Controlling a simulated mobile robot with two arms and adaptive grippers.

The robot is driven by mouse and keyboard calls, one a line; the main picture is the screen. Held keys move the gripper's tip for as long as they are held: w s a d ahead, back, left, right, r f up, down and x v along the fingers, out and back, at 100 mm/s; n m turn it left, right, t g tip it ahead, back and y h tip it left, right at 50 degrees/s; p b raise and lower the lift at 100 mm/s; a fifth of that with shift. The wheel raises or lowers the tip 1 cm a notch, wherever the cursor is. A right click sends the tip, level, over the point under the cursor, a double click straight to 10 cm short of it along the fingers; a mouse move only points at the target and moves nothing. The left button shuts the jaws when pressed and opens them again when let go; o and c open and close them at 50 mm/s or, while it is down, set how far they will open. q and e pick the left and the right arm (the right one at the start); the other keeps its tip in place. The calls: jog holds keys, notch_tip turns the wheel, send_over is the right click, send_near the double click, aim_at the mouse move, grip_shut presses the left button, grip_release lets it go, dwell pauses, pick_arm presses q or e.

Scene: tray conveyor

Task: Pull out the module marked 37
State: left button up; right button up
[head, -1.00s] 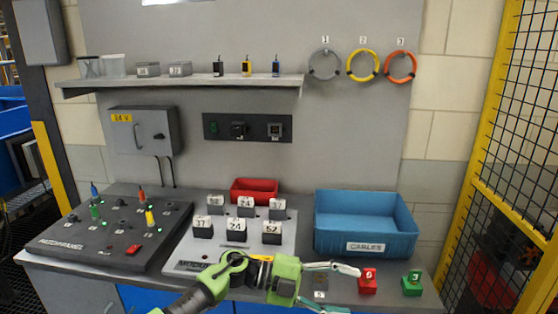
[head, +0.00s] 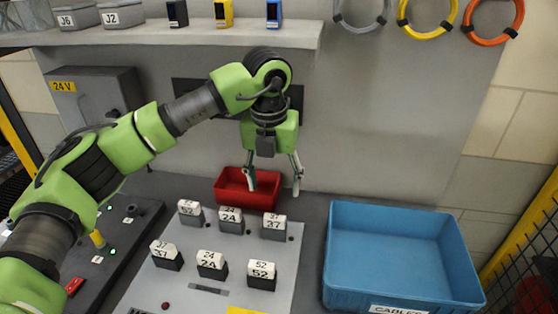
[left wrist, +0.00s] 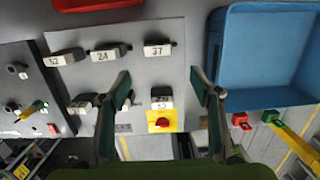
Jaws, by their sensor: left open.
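Two modules in the head view bear a 37: one at the right end of the back row (head: 273,228) and one at the left end of the front row (head: 166,256). Both sit upright on the grey panel (head: 205,301). The back-row 37 (left wrist: 158,50) also shows plainly in the left wrist view, ahead of the fingers. My left gripper (head: 274,188) points down, open and empty, appearing above and behind the back-row 37, in front of the red bin. My right gripper is out of view.
Modules marked 24 (head: 230,222) and 52 (head: 190,213) stand beside the back-row 37. The red bin (head: 228,193) is behind the panel. A blue cable bin (head: 337,270) stands close to the right. A shelf (head: 290,35) overhangs at the back.

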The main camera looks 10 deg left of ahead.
aim_at(275, 216)
pick_arm(q)
jog(key=f+p, duration=0.1)
jog(key=f, duration=0.3)
jog(key=w+f+p, duration=0.1)
jog(key=f, duration=0.3)
jog(key=f+p, duration=0.2)
jog(key=f, duration=0.2)
jog(key=shift+w+a, duration=0.2)
jog(key=shift+w, duration=0.05)
jog(key=shift+w+f, duration=0.1)
jog(key=shift+f, duration=0.6)
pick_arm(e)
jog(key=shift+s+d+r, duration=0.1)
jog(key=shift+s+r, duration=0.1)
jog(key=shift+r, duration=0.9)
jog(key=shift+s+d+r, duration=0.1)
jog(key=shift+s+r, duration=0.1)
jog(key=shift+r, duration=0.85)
pick_arm(q)
jog(key=c, duration=1.2)
jog(key=shift+r, duration=0.1)
jog(key=shift+r, duration=0.15)
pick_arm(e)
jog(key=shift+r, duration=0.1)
